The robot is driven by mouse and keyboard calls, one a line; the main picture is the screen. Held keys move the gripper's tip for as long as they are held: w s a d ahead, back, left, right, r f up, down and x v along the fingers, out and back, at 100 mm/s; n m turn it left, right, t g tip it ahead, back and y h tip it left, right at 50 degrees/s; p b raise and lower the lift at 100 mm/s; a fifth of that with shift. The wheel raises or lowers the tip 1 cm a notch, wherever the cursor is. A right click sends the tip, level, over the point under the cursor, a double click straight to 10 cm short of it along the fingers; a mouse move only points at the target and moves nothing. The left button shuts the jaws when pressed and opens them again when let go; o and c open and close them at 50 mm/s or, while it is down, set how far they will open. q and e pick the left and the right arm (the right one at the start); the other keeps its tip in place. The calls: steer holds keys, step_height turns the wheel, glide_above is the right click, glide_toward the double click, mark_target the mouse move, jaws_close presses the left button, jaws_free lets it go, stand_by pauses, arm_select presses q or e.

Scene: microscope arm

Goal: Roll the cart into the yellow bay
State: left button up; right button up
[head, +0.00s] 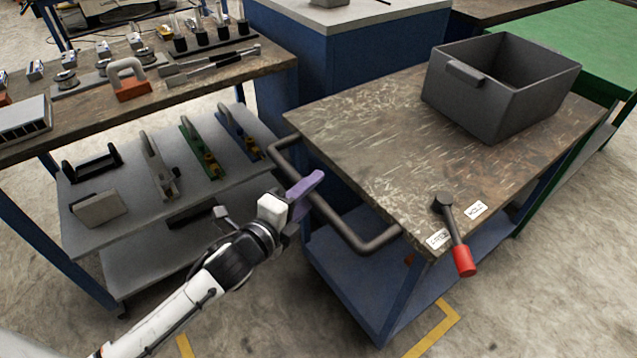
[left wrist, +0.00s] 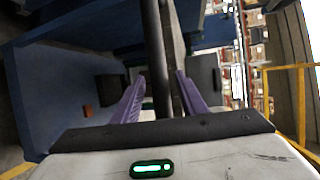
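The cart (head: 375,165) has a worn brown top and a blue frame, and stands right of centre in the head view. Its dark bent-pipe handle (head: 345,228) sticks out on the left side. My left gripper (head: 308,186), with purple fingers, is at the handle. In the left wrist view the fingers (left wrist: 160,85) are apart, with a dark bar (left wrist: 156,55) between them and a gap visible beside it. Contact cannot be told. A lever (head: 455,230) with a red grip sits on the cart's front corner, beside two small labels. Yellow floor lines (head: 436,325) show by the cart's front leg. My right gripper is out of view.
A grey bin (head: 500,85) stands on the cart. A workbench (head: 130,85) with tools and a lower shelf is at left. A blue cabinet (head: 335,55) is close behind the cart, and a green table (head: 570,45) is at back right. The front floor is mostly clear.

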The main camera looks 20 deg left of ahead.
arm_select(q)
steer(key=x, duration=0.3)
steer(key=shift+w, duration=0.15)
steer(key=shift+c, duration=0.3)
jaws_close()
